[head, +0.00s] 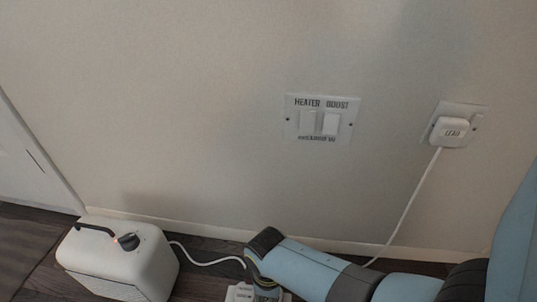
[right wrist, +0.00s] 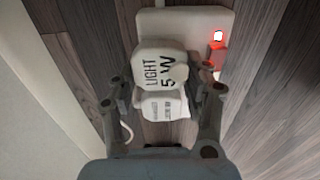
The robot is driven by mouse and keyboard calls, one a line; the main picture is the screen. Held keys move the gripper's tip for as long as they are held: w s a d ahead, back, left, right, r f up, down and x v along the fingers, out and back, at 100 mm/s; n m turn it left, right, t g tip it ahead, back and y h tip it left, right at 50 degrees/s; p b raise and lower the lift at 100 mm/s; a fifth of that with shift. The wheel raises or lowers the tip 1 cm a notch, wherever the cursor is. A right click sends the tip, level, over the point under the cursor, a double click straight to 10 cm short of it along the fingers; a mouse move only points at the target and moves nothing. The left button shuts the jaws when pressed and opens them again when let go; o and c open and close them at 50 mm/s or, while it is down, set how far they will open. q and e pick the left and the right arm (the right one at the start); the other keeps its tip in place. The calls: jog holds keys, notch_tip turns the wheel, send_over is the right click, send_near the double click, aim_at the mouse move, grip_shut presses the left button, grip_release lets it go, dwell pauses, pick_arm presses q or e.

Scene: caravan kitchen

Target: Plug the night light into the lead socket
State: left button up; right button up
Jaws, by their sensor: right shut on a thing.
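The night light (right wrist: 160,68), a white block marked "LIGHT 5 W", sits between the fingers of my right gripper (right wrist: 163,72), which is shut on it. The lead socket (right wrist: 190,18) is a white block on the floor behind the light, with a red lit switch (right wrist: 217,37). The light overlaps the socket in the right wrist view; I cannot tell whether it is seated or just above. In the head view, my right gripper (head: 264,284) points down over the lead socket (head: 240,293), and the light is hard to make out. My left gripper is out of view.
A second white plug (right wrist: 165,106) with small print sits just below the light. A white heater-like box (head: 120,258) stands at left, its cable running toward the socket. A plug marked "LEAD" (head: 453,132) is in the wall outlet, its cord (head: 410,205) hanging down behind my arm.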

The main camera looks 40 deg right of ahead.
jog(key=shift+f, duration=0.25)
jog(key=o, duration=1.2)
notch_tip(320, 180, up, 12)
jog(key=shift+r, duration=0.1)
